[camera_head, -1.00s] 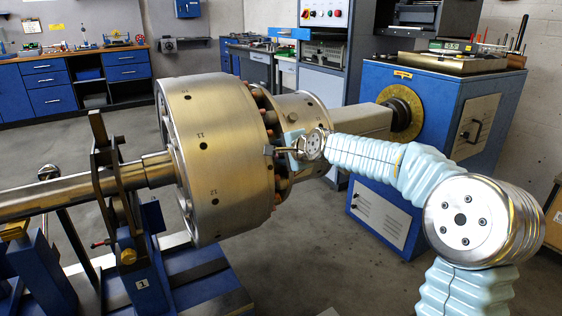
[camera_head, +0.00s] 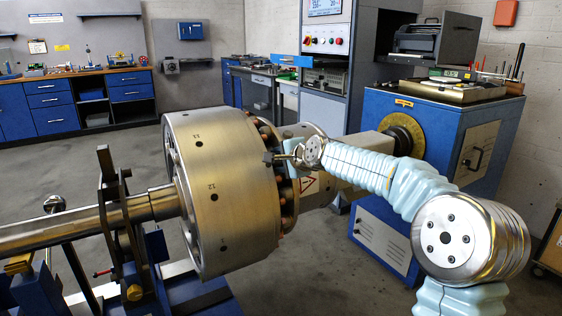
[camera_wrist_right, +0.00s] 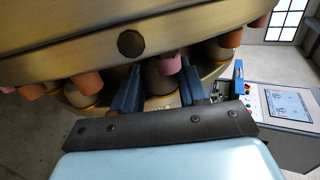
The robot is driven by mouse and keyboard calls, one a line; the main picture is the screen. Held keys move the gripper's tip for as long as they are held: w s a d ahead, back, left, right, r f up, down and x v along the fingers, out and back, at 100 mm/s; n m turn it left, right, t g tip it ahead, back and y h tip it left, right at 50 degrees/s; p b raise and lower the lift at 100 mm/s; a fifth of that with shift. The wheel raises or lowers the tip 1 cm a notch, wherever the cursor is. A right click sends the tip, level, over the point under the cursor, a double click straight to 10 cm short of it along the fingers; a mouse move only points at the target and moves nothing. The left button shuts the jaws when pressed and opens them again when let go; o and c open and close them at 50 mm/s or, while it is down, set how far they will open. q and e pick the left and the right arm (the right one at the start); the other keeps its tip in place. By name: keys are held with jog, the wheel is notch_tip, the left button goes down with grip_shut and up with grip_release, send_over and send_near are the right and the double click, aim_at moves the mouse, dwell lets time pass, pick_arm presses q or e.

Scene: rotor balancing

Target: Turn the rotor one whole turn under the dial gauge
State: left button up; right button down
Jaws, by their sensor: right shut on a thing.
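The rotor (camera_head: 218,200), a large brassy drum with stamped numbers and dark holes on its rim, lies on a horizontal shaft. Its right-hand flange carries a ring of reddish-brown capped studs. My right gripper (camera_head: 282,157) reaches the flange from the right. In the right wrist view its two blue fingers (camera_wrist_right: 160,68) stand on either side of a rounded metal stud (camera_wrist_right: 161,80), shut on it; a pink cap shows just beyond. My left gripper is out of view.
A dark upright support (camera_head: 110,205) holds the shaft above a blue base (camera_head: 195,293). A blue drive cabinet (camera_head: 385,245) stands right of the rotor, behind my right arm. A workbench (camera_head: 85,95) lines the back wall. Open floor lies between.

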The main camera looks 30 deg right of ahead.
jog(key=shift+a+f, duration=0.1)
jog(key=shift+f, duration=0.05)
jog(key=c, duration=0.6)
grip_release()
jog(key=shift+s, duration=0.1)
jog(key=b+v, duration=0.1)
jog(key=v, duration=1.2)
jog(key=shift+s+r, duration=0.25)
jog(key=shift+s, duration=0.05)
